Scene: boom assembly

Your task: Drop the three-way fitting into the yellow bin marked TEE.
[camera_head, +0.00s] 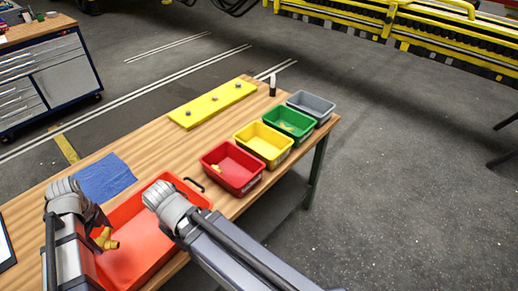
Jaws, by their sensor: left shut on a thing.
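A brass-coloured fitting (106,239) is held by my left gripper (98,224), which is shut on it over the red tray. Its shape is small and partly hidden, so I cannot make out all of its branches. The yellow bin (264,143) stands on the wooden bench between the red and green bins, and its visible inside looks empty. I cannot read its label.
The red tray (132,262) lies at the bench's near side. A red bin (233,168) and a green bin (289,123) hold small pieces; a grey bin (311,105) is beyond.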

